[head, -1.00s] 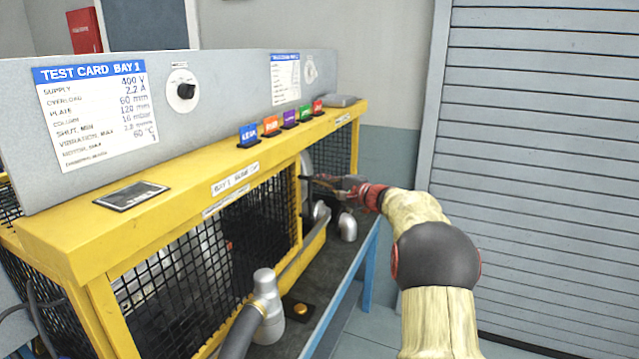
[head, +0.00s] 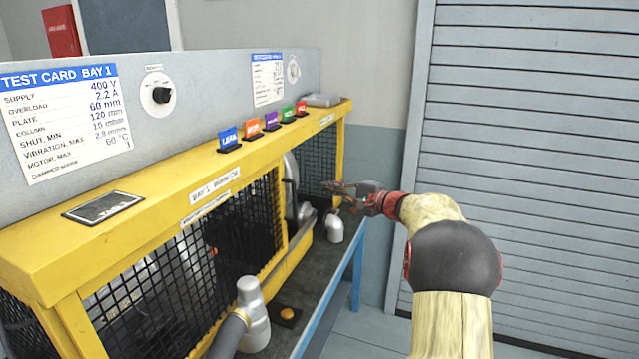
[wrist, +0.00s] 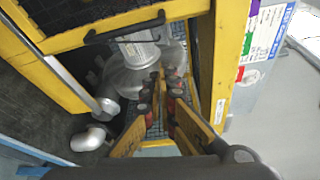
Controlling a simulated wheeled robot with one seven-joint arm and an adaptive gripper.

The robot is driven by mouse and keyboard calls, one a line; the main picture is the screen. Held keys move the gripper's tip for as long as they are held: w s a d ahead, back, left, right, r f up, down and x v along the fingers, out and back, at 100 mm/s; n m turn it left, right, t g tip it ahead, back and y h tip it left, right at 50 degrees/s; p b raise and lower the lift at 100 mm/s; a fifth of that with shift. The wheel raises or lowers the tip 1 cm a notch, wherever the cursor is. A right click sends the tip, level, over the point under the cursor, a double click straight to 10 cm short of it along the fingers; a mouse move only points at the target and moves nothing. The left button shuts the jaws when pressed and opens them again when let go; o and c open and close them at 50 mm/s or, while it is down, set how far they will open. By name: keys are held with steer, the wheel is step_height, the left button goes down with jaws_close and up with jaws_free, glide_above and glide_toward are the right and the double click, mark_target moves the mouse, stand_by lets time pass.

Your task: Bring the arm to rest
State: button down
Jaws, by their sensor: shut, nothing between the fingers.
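My gripper (head: 336,188) is at the end of my arm, in front of the far end of the yellow bench frame (head: 110,222). In the head view its fingers point left toward the open bay and hold nothing. In the wrist view, my gripper (wrist: 160,92) reaches in from the bottom, over a silver blower housing (wrist: 128,72) partly hidden behind the fingers. The fingers look apart from the housing, though the exact gap is hard to tell.
A silver pipe elbow (head: 334,228) stands on the dark bench top below my gripper. A hose with a grey fitting (head: 252,312) and an orange button (head: 287,313) are nearer. Coloured tags (head: 270,121) line the yellow ledge. Floor before the shutter (head: 530,150) looks clear.

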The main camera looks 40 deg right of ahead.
steer(key=shift+s+d, duration=0.1)
steer(key=shift+s, duration=0.35)
